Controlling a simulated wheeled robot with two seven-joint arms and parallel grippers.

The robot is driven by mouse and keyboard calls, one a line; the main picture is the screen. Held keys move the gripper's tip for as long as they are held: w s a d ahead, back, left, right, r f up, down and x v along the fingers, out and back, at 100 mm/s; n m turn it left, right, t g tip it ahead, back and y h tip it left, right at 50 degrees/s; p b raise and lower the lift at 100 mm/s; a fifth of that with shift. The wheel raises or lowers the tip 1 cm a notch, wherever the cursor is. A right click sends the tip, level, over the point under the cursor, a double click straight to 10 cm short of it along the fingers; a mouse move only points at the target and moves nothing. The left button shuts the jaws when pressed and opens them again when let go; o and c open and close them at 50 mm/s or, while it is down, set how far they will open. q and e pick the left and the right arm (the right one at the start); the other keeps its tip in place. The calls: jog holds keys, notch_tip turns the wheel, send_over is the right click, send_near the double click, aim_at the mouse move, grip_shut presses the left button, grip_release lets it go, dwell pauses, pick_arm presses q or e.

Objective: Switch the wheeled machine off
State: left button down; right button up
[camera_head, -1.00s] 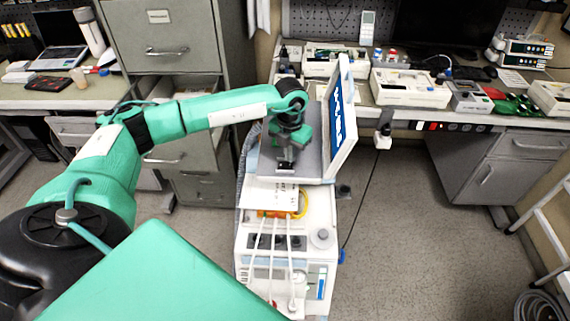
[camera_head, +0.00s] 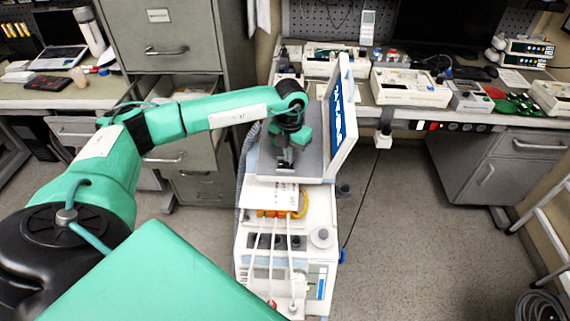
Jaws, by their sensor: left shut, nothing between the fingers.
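The wheeled machine (camera_head: 322,212) is a white cart unit with a raised screen panel (camera_head: 343,120) showing blue on one face. It stands on the floor in the middle of the view. A grey top surface lies beside the panel, with white cables, an orange connector block (camera_head: 272,213) and a round knob (camera_head: 320,238) nearer to me. My left gripper (camera_head: 285,163) points down over the grey top, left of the panel. It is shut and empty. I cannot tell whether its tips touch the surface. No power switch is clear to see. My right gripper is not in view.
A grey filing cabinet (camera_head: 163,50) with an open drawer stands left behind the machine. A workbench (camera_head: 480,118) with several devices runs behind and to the right. A dark cable hangs to the floor right of the machine. The floor at right is mostly clear.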

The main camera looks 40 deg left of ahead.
pick_arm(q)
jog(key=shift+f+b, duration=0.4)
jog(key=shift+f, duration=0.15)
jog(key=shift+r+p, duration=1.85)
jog(key=shift+r, duration=1.7)
jog(key=shift+f, duration=0.1)
